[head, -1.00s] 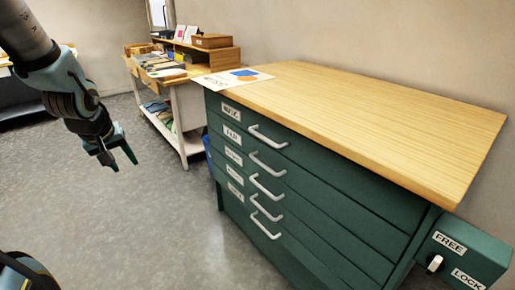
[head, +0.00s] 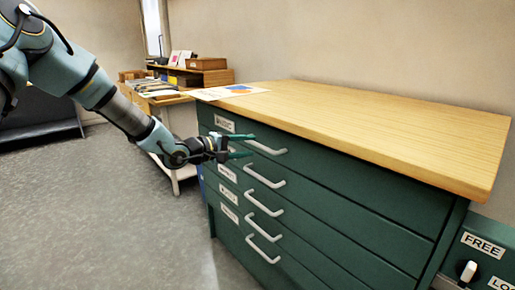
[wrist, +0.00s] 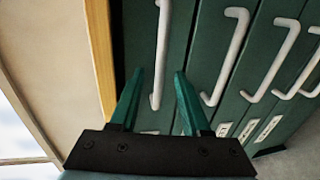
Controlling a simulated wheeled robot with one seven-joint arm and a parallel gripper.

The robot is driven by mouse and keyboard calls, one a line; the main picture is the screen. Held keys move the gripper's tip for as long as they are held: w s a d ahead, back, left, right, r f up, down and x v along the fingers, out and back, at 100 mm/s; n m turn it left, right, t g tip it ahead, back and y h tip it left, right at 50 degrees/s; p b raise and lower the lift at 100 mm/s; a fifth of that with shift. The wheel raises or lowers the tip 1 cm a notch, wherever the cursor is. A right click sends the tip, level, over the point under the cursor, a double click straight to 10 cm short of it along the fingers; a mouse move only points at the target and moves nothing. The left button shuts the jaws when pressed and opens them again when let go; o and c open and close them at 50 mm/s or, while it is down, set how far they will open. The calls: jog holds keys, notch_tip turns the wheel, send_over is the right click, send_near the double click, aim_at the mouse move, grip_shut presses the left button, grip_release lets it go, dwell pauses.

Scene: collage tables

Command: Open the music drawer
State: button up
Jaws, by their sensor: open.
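The green cabinet's top drawer (head: 345,178) carries the label MUSIC (head: 224,124) and a pale bar handle (head: 267,148). Its front sits flush with the others, so it is shut. My gripper (head: 250,145) is open and empty, pointing at the left end of this handle. In the wrist view its two green fingers (wrist: 156,80) lie either side of the music handle (wrist: 160,45) as seen. I cannot tell whether the fingers reach around the handle or stop short of it.
Several lower drawers with like handles (head: 265,178) sit just below. The wooden top (head: 370,120) overhangs above, with a paper sheet (head: 225,92) on it. At the right a box has a FREE label (head: 483,245) and white knob (head: 468,271). Floor (head: 110,220) at left is clear.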

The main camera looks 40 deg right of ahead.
aim_at(256, 145)
jog(key=shift+x, duration=2.3)
grip_shut()
jog(key=shift+f, duration=0.1)
